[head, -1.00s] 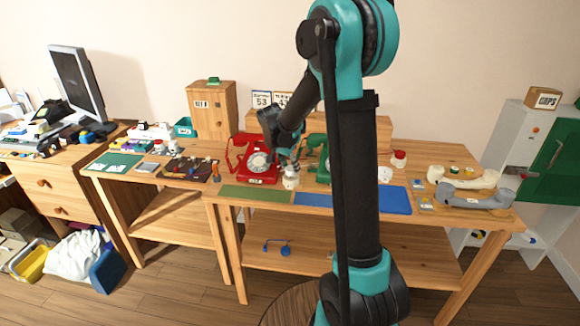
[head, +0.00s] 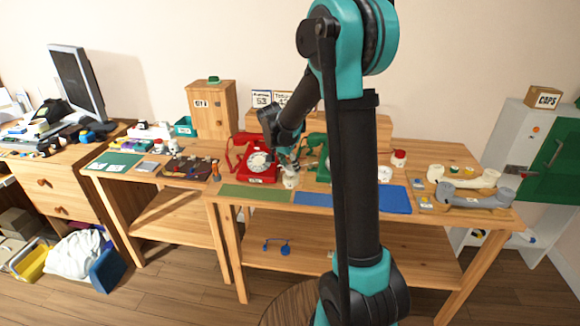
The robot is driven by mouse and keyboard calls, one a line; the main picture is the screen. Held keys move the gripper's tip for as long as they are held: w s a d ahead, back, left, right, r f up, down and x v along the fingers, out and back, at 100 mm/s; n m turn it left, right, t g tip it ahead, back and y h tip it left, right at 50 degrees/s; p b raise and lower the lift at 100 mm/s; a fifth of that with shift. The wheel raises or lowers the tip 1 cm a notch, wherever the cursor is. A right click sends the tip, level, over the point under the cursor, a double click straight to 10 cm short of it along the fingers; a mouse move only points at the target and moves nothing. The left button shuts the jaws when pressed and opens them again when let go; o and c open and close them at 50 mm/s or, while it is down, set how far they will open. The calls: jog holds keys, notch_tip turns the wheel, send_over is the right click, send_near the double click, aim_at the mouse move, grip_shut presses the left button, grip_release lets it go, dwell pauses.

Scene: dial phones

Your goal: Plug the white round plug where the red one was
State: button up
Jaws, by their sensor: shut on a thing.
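My gripper (head: 288,166) points down between the red dial phone (head: 258,160) and the green dial phone (head: 318,158). It is shut on the white round plug (head: 290,181), low over the table behind the green mat. Whether the plug touches the table or sits in a socket is too small to tell. A red round plug (head: 399,157) with a pale base stands on the table to the right of my arm. A white round piece (head: 385,174) lies in front of it. My arm hides part of the green phone.
A green mat (head: 255,193) and a blue mat (head: 395,199) lie along the table's front edge. A wooden cabinet (head: 211,112) and a long wooden box (head: 365,131) stand behind.

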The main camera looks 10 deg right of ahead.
jog(key=shift+f, duration=0.65)
dwell(0.3)
jog(key=o, duration=1.1)
jog(key=v, duration=1.2)
